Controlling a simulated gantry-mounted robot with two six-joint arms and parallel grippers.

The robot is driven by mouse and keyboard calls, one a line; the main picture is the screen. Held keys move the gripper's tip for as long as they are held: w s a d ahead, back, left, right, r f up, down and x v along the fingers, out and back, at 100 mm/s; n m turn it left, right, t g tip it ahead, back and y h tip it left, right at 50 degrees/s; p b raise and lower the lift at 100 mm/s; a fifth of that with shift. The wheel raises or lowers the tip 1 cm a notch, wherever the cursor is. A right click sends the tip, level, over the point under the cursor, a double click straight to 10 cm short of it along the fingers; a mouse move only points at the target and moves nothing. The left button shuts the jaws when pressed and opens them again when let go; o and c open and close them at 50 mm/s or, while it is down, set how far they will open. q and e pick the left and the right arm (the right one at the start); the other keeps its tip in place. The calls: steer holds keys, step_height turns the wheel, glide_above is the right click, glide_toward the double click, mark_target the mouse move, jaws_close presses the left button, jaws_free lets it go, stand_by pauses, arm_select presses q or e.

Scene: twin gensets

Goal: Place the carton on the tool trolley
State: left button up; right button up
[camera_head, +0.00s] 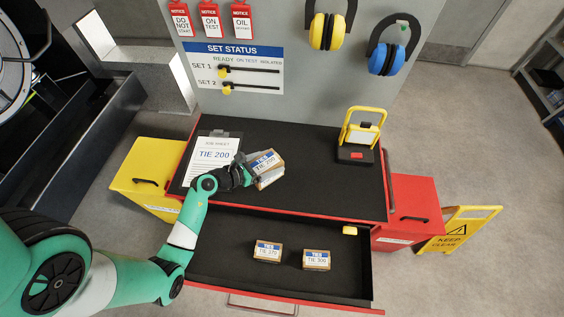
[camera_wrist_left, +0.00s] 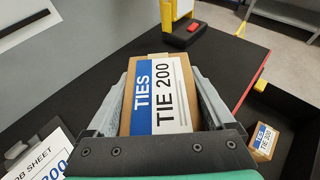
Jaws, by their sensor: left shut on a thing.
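My left gripper (camera_head: 248,172) is shut on a brown carton (camera_head: 267,167) with a blue and white label reading TIES, TIE 200. In the left wrist view the carton (camera_wrist_left: 158,97) sits between the two grey fingers (camera_wrist_left: 160,100). The carton is over the black top of the red tool trolley (camera_head: 310,180), right of the job sheet clipboard; I cannot tell whether it touches the top. The job sheet (camera_head: 213,155) reads TIE 200. My right gripper is not in view.
The trolley's open drawer (camera_head: 220,255) holds a TIE 370 carton (camera_head: 267,251) and a TIE 300 carton (camera_head: 316,260). A yellow work lamp (camera_head: 360,137) stands at the trolley's back right. A grey board (camera_head: 290,85) with tags and ear defenders rises behind. The top's right front is clear.

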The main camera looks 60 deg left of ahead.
arm_select(q)
steer(key=w+a+f+b, duration=0.1)
steer(key=w+f+b, duration=0.1)
steer(key=f, duration=0.1)
steer(key=w+a+f+b, duration=0.2)
steer(key=f, duration=0.1)
steer(key=w+a+f+b, duration=0.1)
steer(key=w+f+b, duration=0.1)
steer(key=w+f, duration=0.1)
steer(key=shift+a+f+b, duration=0.2)
steer(key=shift+f+b, duration=0.1)
steer(key=shift+f, duration=0.6)
steer(key=o, duration=1.3)
steer(key=shift+r, duration=0.2)
steer(key=shift+s+r, duration=0.2)
steer(key=shift+s, duration=0.1)
steer(key=p+v, duration=0.3)
steer(key=v, duration=0.7)
steer(key=shift+s+d+r+p, duration=0.1)
steer(key=shift+s+p, duration=0.15)
steer(key=shift+p, duration=0.15)
steer(key=shift+s+d+r, duration=0.1)
steer(key=shift+s+r, duration=0.05)
steer(key=shift+s, duration=0.3)
steer(key=shift+w, duration=0.1)
